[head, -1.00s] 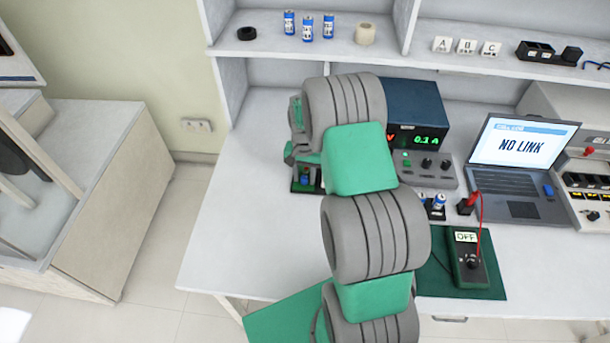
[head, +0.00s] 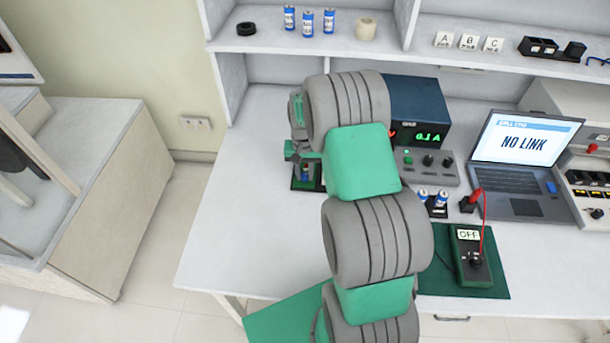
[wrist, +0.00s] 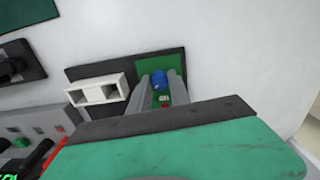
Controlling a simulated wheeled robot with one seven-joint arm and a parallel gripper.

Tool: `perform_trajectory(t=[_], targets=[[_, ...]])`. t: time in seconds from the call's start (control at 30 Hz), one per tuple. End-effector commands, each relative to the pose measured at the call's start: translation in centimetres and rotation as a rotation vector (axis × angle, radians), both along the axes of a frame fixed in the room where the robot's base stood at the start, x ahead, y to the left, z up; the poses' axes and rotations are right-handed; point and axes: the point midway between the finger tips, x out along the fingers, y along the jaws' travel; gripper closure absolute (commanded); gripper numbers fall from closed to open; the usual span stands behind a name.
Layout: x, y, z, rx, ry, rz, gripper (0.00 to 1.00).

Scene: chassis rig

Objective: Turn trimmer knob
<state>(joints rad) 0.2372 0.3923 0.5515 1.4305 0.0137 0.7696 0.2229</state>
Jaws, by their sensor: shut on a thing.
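The trimmer knob (wrist: 160,77) is a small blue part on a green board (wrist: 174,62) in the wrist view. My gripper (wrist: 161,84) is shut on the knob, with one grey finger on either side of it. A small red part and a pale part show on the board between the fingers. In the head view, my gripper (head: 305,170) reaches down to the dark-based board (head: 308,187) at the back left of the bench. My arm hides part of that area, and the knob is too small there to read its angle.
A power supply (head: 417,112) reading 0.1 A stands right of my arm, behind a grey control box (head: 430,168). A laptop (head: 515,160) shows NO LINK. A meter (head: 470,255) reads OFF on a green mat. The bench's left front is clear.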

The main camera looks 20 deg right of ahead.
Motion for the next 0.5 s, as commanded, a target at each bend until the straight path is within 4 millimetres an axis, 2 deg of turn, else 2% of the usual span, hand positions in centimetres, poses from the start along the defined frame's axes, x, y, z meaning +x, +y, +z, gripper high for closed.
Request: perform_trajectory(t=[0.23,0.27,0.5], targets=[[-0.04,-0.04,0.03,0.0,0.001,0.005,1.0],[-0.05,-0.05,0.03,0.0,0.001,0.005,0.75],[-0.02,0.0,0.02,-0.001,0.0,0.005,0.56]])
